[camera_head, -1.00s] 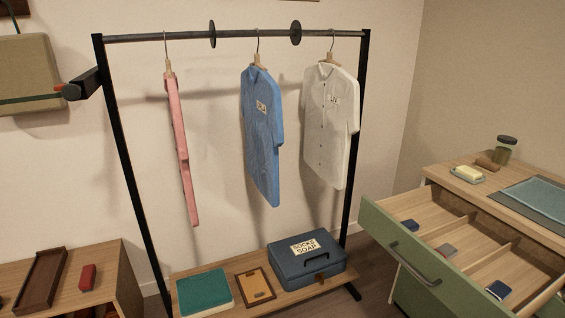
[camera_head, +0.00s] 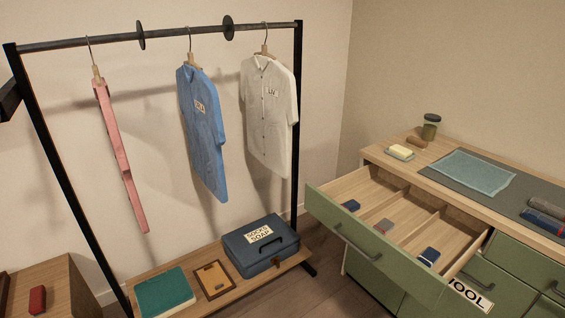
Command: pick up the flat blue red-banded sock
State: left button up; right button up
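Small folded items lie in the open green drawer (camera_head: 318,204): a blue one (camera_head: 351,206) in the left compartment, a grey one with a reddish edge (camera_head: 383,227) in the middle, and a dark blue one with a pale edge (camera_head: 429,257) in the right. On the dresser top at the right edge lie a grey bundle (camera_head: 546,208) and a dark blue bundle (camera_head: 543,223), with some red beside it. I cannot tell which of these is the flat blue red-banded sock. Neither gripper is in view.
The dresser top (camera_head: 377,153) holds a soap dish (camera_head: 399,152), a jar (camera_head: 430,126) and a light blue cloth (camera_head: 474,173). A clothes rack (camera_head: 297,130) stands left, with a blue case (camera_head: 258,246) on its shelf. The open drawer juts out over the floor.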

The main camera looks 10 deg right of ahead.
aim_at(532, 215)
jog(key=z, duration=2)
